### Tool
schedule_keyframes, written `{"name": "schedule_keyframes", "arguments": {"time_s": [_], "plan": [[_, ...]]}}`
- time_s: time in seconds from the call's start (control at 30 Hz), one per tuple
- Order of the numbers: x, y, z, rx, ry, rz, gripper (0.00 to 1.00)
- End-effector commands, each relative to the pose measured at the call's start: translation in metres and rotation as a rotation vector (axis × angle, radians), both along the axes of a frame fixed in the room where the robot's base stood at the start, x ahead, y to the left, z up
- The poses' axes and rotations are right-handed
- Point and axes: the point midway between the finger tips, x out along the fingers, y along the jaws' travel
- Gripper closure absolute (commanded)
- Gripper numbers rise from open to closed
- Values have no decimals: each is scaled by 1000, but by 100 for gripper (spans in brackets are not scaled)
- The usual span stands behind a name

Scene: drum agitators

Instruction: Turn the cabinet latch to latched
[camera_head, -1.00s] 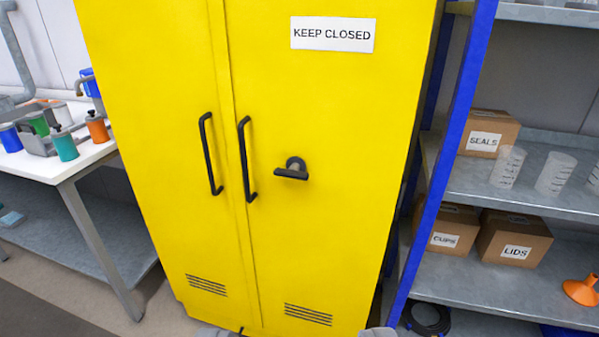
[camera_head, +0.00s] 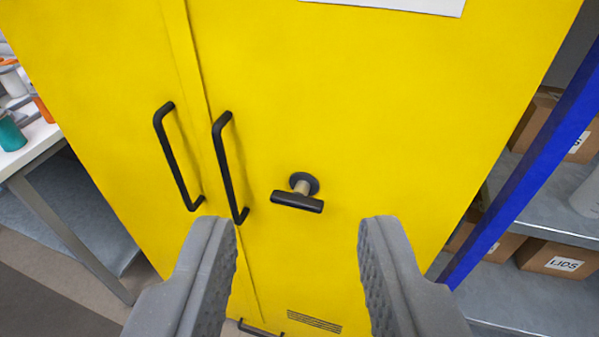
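The yellow cabinet (camera_head: 400,110) fills the middle of the view, with both doors closed. Its latch is a black T-shaped handle (camera_head: 297,201) on a round base on the right door. The latch bar lies nearly level, tilting slightly down to the right. My gripper (camera_head: 299,225) is open and empty, with its two grey fingers spread at the bottom of the view. The latch shows between and just above the fingertips in the picture, apart from them. Nothing hides the latch.
Two black door handles, a left one (camera_head: 178,156) and a right one (camera_head: 229,168), stand out left of the latch. A blue shelf post (camera_head: 530,165) with boxes behind it is at the right. A white table (camera_head: 30,145) is at the left.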

Motion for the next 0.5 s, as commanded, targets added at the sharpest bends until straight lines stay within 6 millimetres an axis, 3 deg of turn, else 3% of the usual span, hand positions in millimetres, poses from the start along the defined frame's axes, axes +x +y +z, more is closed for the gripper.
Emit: {"name": "schedule_keyframes", "arguments": {"time_s": [0.5], "plan": [[7, 0, -5, -34, -6, -5, 65]]}}
